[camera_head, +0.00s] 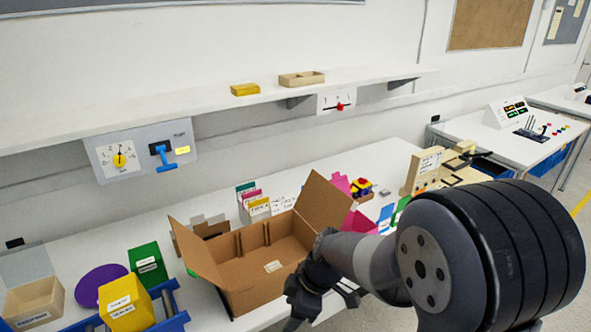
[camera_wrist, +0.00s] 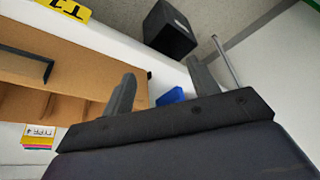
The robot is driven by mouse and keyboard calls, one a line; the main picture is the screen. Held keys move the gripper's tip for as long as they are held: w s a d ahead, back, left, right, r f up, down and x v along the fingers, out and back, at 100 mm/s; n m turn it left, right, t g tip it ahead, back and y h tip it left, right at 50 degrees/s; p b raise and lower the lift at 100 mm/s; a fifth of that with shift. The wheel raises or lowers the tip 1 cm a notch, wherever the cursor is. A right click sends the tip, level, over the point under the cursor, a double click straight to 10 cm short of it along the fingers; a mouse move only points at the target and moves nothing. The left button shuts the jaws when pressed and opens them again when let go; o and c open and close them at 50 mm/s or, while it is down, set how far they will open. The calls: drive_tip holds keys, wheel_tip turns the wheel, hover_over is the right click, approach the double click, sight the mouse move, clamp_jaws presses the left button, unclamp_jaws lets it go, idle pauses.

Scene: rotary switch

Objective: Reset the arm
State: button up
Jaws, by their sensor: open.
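My gripper (camera_head: 322,300) is at the lower middle of the head view, just in front of and beside the right side of an open cardboard box (camera_head: 262,262). In the wrist view, the two fingers of my gripper (camera_wrist: 163,88) stand apart with nothing between them. A grey wall panel (camera_head: 143,150) at the left carries a white dial with a yellow knob (camera_head: 120,160) and a blue lever (camera_head: 162,153). A smaller white dial with a red knob (camera_head: 339,106) is under the shelf. My gripper is well away from both dials.
A long white shelf (camera_head: 200,105) runs above the bench. A purple disc (camera_head: 97,284), a green box (camera_head: 147,264), a yellow box (camera_head: 124,302) and a wooden bin (camera_head: 33,303) are at the left. In the wrist view, a black box (camera_wrist: 168,31) lies beyond the fingers.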

drive_tip(key=w+d+f+m+t+h+b, duration=0.2)
drive_tip(key=w+d+f+m+t+h, duration=0.1)
drive_tip(key=d+f+m, duration=0.8)
drive_tip(key=shift+w+d+f+m+t+b, duration=0.4)
drive_tip(key=shift+w+d+m, duration=0.6)
drive_tip(key=shift+d+m, duration=0.55)
drive_tip(key=shift+a, duration=0.2)
drive_tip(key=shift+h, duration=0.3)
